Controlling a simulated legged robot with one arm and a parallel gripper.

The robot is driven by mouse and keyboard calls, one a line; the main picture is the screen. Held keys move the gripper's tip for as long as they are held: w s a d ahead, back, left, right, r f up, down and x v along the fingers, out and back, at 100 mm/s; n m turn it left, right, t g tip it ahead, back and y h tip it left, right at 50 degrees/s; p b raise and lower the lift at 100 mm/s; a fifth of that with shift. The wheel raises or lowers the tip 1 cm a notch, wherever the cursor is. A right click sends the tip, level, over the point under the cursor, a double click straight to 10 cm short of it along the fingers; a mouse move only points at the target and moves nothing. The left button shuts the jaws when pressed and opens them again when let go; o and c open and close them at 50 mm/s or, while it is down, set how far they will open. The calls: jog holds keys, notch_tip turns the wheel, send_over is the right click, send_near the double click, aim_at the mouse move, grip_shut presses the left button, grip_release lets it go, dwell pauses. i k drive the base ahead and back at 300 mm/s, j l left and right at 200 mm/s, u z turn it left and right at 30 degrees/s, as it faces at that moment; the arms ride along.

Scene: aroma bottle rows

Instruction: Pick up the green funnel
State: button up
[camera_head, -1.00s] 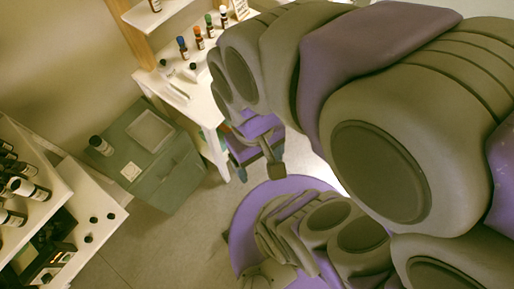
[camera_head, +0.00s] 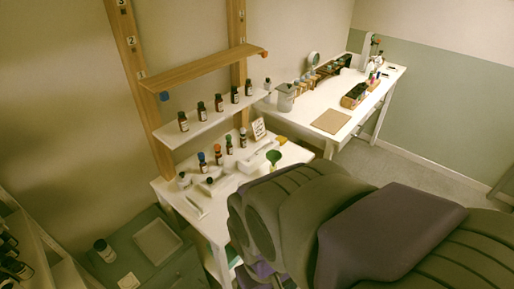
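A small green funnel (camera_head: 273,157) stands on the white table (camera_head: 213,222) below the wall shelves, near the table's right half. Its lower part is partly hidden behind my arm. My arm fills the lower right of the view, and its upper edge comes close to the funnel in the picture. My gripper does not show in the view now.
Several dark bottles stand on the white shelf (camera_head: 210,122), below an empty wooden shelf (camera_head: 205,70). More bottles with coloured caps stand on the table. A green cabinet (camera_head: 125,240) is at lower left. A second white table (camera_head: 385,95) with a brown board (camera_head: 331,121) stands behind.

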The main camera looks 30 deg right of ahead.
aim_at(274, 156)
jog(key=i+j, duration=0.2)
jog(key=i+j+z, duration=0.25)
jog(key=z, duration=0.15)
jog(key=i+j+z, duration=0.4)
jog(key=z, duration=0.8)
jog(key=k, duration=0.05)
